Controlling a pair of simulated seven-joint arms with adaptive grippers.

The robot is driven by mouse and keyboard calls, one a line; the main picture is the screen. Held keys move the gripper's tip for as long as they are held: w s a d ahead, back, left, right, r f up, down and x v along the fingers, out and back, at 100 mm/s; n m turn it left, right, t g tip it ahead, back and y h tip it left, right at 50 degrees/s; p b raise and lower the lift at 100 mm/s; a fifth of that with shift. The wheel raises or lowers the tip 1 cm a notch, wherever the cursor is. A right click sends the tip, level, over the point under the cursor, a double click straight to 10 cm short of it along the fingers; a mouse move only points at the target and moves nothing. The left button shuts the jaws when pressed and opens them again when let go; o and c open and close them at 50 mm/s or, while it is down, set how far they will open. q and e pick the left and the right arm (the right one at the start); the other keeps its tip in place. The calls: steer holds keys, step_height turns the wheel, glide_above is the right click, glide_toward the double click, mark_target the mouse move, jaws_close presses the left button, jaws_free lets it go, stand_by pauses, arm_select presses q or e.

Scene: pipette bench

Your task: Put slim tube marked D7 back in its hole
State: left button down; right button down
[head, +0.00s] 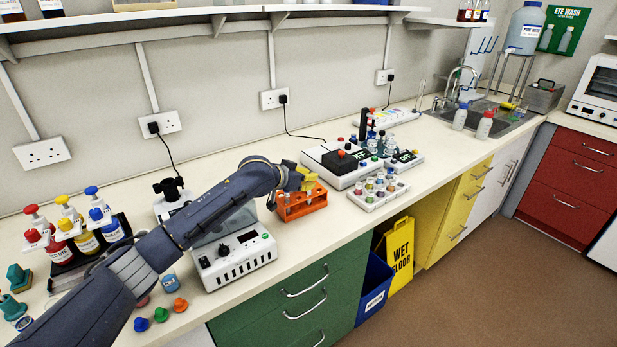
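An orange rack (302,206) with holes in its front stands near the bench's front edge, in the middle of the view. My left arm reaches in from the lower left, and its gripper (305,180) is over the rack's back part. Yellow parts show at the gripper's end; I cannot tell whether its fingers are open or shut, or whether they hold a tube. No D7 mark is readable, so I cannot pick out the slim tube. My arm hides part of the rack's left side. My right gripper is not in view.
A white box with knobs (236,262) stands left of the rack. A white tray of capped vials (378,190) and a white device with a dark top (338,163) stand to its right. Loose coloured caps (161,314) lie at the front left. Bare bench (450,150) lies farther right.

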arm_select(q)
steer(key=shift+f, duration=0.1)
steer(key=c, duration=1.4)
jaws_free()
steer(key=shift+c, duration=0.2)
steer(key=shift+r, duration=5)
